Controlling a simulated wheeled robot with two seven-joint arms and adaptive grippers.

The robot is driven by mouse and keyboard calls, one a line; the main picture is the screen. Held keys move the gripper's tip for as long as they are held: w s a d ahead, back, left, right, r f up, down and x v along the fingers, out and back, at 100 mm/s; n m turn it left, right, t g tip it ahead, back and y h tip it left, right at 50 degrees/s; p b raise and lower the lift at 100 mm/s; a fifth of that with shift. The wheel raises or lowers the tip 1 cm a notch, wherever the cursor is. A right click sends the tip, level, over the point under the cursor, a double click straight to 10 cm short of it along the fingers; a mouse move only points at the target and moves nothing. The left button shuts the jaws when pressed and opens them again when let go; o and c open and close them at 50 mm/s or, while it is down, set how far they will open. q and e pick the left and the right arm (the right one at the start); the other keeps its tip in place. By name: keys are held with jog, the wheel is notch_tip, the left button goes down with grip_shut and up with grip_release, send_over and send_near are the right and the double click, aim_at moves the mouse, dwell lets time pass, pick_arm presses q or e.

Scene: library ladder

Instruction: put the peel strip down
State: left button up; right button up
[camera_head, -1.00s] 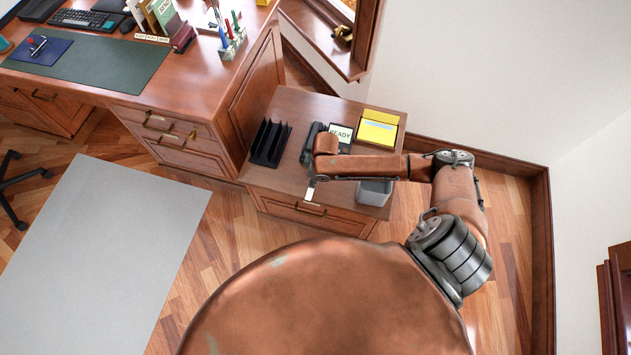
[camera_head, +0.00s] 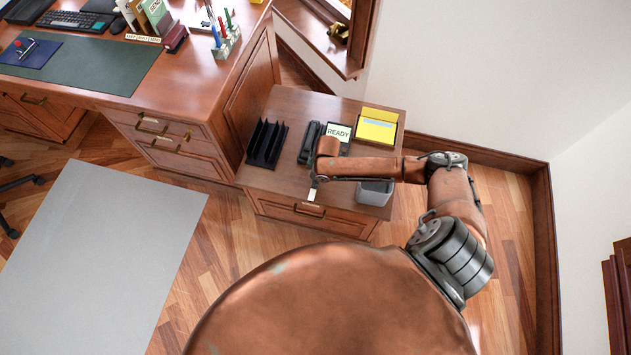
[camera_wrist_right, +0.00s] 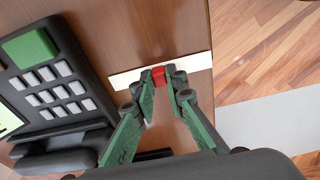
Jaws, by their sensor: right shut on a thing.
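The peel strip (camera_wrist_right: 125,77) is a narrow white strip with a red tab (camera_wrist_right: 158,76) at its middle. My right gripper (camera_wrist_right: 166,80) is shut on the red tab, its green-lined fingers meeting at it. In the head view the strip (camera_head: 312,195) shows as a small white piece below my right gripper (camera_head: 316,181), at the front edge of the low wooden cabinet (camera_head: 285,190). I cannot tell whether the strip touches the cabinet top. My left gripper is not in view.
A dark desk phone (camera_wrist_right: 62,88) lies close to the left of the strip. Bare top lies between rack and gripper.

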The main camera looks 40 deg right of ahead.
jog(key=o, duration=0.7)
jog(key=shift+f, duration=0.1)
pick_arm(q)
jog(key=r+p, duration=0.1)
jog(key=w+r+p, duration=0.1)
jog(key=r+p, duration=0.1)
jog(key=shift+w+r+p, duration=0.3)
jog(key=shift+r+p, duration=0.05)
jog(key=shift+p, duration=0.05)
pick_arm(e)
jog(key=r, duration=0.4)
jog(key=s+r, duration=0.1)
jog(key=r, duration=0.3)
jog(key=d+r, duration=0.1)
jog(key=r, duration=0.3)
jog(key=shift+s+d, duration=0.1)
jog(key=shift+s, duration=0.1)
